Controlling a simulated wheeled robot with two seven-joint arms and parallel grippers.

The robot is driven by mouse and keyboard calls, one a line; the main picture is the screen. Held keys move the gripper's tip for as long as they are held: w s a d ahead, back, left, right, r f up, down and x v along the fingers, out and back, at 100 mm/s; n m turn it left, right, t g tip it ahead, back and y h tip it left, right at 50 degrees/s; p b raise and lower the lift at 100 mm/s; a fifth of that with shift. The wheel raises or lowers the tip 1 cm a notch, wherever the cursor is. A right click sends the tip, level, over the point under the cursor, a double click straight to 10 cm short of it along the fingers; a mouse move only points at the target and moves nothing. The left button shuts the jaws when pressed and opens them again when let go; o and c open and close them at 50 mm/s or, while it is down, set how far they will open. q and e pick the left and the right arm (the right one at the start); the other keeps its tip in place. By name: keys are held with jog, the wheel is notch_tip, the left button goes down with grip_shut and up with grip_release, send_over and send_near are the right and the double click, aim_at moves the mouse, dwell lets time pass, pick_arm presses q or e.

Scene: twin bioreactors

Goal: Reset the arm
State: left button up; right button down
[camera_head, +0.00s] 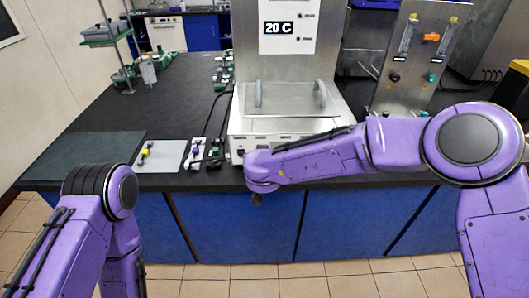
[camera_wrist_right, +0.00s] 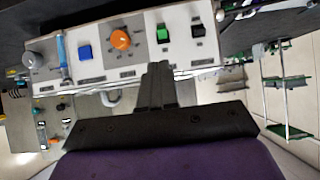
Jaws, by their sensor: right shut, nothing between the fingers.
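My right arm reaches across from the right in the head view, and its wrist is in front of the bench's front edge, before the white panel of the twin-handled unit (camera_head: 287,125). Only a small dark part of my right gripper (camera_head: 257,198) shows below the wrist. In the right wrist view the right gripper (camera_wrist_right: 158,78) has its dark fingers together, with nothing between them. Behind it is a control panel (camera_wrist_right: 100,62) with an orange knob (camera_wrist_right: 121,39), a blue button (camera_wrist_right: 85,52), a green switch (camera_wrist_right: 162,33) and a black switch (camera_wrist_right: 198,29). My left arm hangs at the lower left; its gripper is out of view.
The dark bench (camera_head: 180,100) has blue cabinets below. A grey plate (camera_head: 163,156) with small valves and a white strip (camera_head: 196,154) lie near its front edge. A metal panel (camera_head: 420,60) with flowmeters stands at the right, behind my right arm. Tiled floor in front is clear.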

jog(key=shift+a+f, duration=0.1)
jog(key=shift+a, duration=0.1)
jog(key=s+d+f+m+g+h+b, duration=0.1)
jog(key=s+d+f+m+b, duration=0.1)
jog(key=s+d+f, duration=0.55)
jog(key=s+d+f+m+g+b, duration=0.1)
jog(key=s+d+f+m, duration=0.3)
jog(key=f, duration=0.6)
jog(key=s+d+f+m+g+h+b, duration=0.1)
jog(key=s+d+f+b, duration=0.1)
jog(key=s+d+f, duration=0.5)
jog(key=s+d+f+g+b, duration=0.1)
jog(key=s+d+f, duration=0.3)
jog(key=s, duration=0.3)
jog(key=s+d+f+g+h+b, duration=0.1)
jog(key=s+d+f+g, duration=0.1)
jog(key=s+d+f, duration=0.2)
jog(key=s+d+f+g+b, duration=0.1)
jog(key=s+d+f+b, duration=0.1)
jog(key=s, duration=0.8)
jog(key=shift+s+d+f+h, duration=0.3)
jog(key=shift+d+f, duration=0.6)
jog(key=shift+d, duration=0.15)
